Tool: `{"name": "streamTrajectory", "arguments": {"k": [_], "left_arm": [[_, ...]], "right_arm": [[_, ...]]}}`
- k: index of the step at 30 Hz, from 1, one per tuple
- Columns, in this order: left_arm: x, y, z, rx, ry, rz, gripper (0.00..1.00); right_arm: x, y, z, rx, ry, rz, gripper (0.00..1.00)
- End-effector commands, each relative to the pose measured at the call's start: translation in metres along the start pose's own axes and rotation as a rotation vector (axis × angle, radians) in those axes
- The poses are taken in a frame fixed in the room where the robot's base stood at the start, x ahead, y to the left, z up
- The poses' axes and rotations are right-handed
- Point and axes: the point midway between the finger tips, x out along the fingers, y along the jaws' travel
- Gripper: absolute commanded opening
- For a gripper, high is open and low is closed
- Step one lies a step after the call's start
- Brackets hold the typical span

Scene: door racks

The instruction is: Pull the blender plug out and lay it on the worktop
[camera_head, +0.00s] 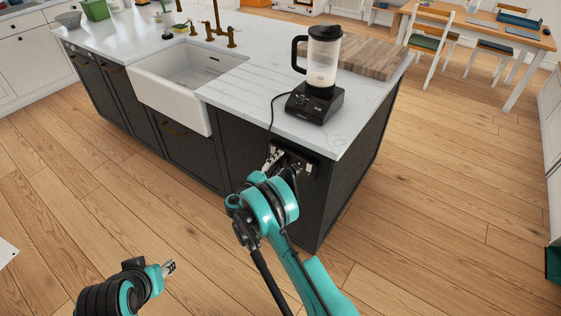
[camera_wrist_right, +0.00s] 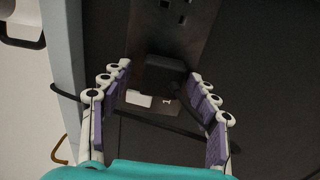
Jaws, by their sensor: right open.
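The blender (camera_head: 321,65) stands upright on the white worktop (camera_head: 262,88). Its black cord runs over the worktop edge and down the dark island side to the socket plate (camera_wrist_right: 195,35). The black plug (camera_wrist_right: 165,72) sits at the plate in the right wrist view. My right gripper (camera_head: 284,160) is at the socket plate. In the wrist view the right gripper (camera_wrist_right: 165,105) is open, its fingers on either side of the plug with gaps visible. The cord crosses between the fingers. My left gripper (camera_head: 170,267) is low over the floor, away from the island; its jaw state is unclear.
A wooden board (camera_head: 368,55) lies behind the blender. The white sink (camera_head: 180,80) and brass tap (camera_head: 220,30) are to the left. Bare worktop lies left of the blender and in a strip in front of it. The wooden floor around the island is clear.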

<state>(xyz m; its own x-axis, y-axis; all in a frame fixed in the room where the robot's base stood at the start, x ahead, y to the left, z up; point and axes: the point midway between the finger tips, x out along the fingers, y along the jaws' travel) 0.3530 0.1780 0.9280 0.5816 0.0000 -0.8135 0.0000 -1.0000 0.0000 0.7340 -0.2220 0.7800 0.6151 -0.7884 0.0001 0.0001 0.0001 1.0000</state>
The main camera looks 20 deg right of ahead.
Motion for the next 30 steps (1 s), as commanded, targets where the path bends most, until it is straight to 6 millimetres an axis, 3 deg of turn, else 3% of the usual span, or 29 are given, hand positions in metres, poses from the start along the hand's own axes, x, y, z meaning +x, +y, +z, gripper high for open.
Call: {"name": "streamTrajectory", "arguments": {"k": [24,30], "left_arm": [[0.0,0.0,0.0,0.0,0.0,0.0,0.4],[0.0,0.0,0.0,0.0,0.0,0.0,0.4]], "right_arm": [[-0.0001,-0.0025,0.0,0.0,0.0,0.0,0.6],[-0.0001,-0.0025,0.0,0.0,0.0,0.0,0.08]]}}
